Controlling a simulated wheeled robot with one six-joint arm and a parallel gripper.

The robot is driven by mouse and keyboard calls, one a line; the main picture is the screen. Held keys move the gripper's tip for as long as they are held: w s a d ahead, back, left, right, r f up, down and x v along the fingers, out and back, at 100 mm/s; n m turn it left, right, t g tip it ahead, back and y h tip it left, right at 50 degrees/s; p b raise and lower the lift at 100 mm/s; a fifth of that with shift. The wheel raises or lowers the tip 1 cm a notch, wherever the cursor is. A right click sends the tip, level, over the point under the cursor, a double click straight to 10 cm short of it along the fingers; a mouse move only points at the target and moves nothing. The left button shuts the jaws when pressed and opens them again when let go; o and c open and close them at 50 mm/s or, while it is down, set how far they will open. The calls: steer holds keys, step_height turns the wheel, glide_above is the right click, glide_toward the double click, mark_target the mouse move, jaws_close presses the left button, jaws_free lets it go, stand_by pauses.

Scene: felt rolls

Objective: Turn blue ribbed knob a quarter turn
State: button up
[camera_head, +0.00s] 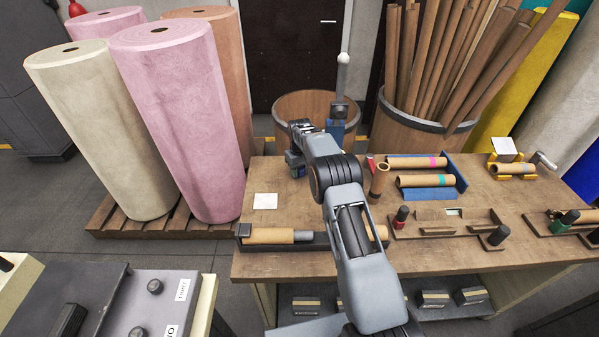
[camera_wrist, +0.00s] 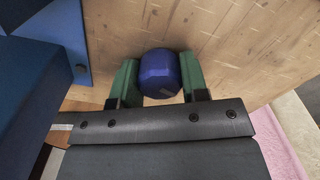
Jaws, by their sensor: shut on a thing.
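The blue ribbed knob (camera_wrist: 160,75) sits in the middle of the wrist view, over the wooden table top. My gripper (camera_wrist: 158,80) has one green finger on each side of it and is shut on it. A pale mark shows on the knob's near edge. In the head view my gripper (camera_head: 296,160) is at the table's back left, partly covered by my own arm, and I cannot make out the knob clearly there.
A blue stand (camera_head: 336,131) with an upright, ball-topped lever (camera_head: 342,75) is beside my gripper; a blue panel (camera_wrist: 45,100) fills the wrist view's left. Cardboard tubes lie in a blue rack (camera_head: 430,192) to the right. A white card (camera_head: 265,201) lies front left.

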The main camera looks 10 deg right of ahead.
steer(key=m, duration=0.3)
steer(key=shift+m+b, duration=0.4)
steer(key=m, duration=0.3)
steer(key=shift+m, duration=0.3)
steer(key=m, duration=0.6)
steer(key=shift+b, duration=0.35)
steer(key=shift+m, duration=0.4)
steer(key=o, duration=0.9)
steer(key=shift+o, duration=0.2)
steer(key=shift+r, duration=0.1)
step_height(320, 180, up, 14)
steer(key=shift+p, duration=0.3)
